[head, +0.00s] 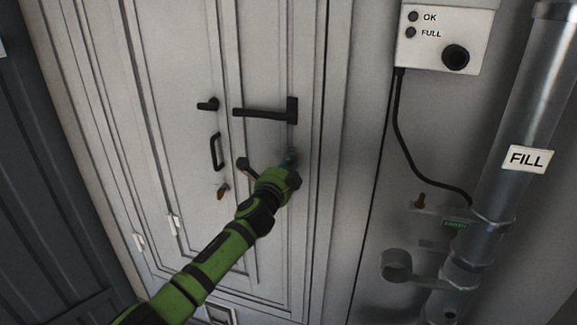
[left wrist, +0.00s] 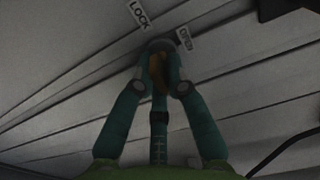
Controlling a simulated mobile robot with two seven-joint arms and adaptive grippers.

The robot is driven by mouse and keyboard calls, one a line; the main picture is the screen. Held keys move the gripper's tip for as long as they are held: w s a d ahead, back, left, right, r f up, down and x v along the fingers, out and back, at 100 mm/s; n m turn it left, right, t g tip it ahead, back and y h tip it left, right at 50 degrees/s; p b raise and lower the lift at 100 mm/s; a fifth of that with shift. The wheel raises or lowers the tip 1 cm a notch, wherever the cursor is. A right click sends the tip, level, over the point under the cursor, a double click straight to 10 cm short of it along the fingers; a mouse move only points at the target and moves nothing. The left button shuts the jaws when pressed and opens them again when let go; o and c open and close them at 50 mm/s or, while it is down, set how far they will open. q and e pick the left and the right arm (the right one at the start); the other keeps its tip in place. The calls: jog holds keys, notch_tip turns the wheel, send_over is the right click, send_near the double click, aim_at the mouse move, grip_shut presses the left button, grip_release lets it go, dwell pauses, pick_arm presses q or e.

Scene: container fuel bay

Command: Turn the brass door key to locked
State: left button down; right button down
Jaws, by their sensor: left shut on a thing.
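My left gripper (head: 289,160) reaches the right-hand door leaf below its black lever handle. The key sits at a dark round lock. A white "LOCK" label (left wrist: 140,14) is above and to the left of it, and an "OPEN" label (left wrist: 184,39) is to its upper right. The fingers hide most of the key, so I cannot tell its exact angle. In the head view the key is hidden by the gripper.
A black lever handle (head: 263,112) is just above the gripper. To the right are an indicator box (head: 446,38) with a hanging cable and a metal pipe (head: 505,125) marked "FILL".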

pick_arm(q)
jog(key=c, duration=1.2)
grip_release()
jog(key=shift+c, duration=0.2)
jog(key=shift+s+a, duration=0.1)
jog(key=v, duration=1.1)
jog(key=shift+s, duration=0.35)
jog(key=shift+a, duration=0.1)
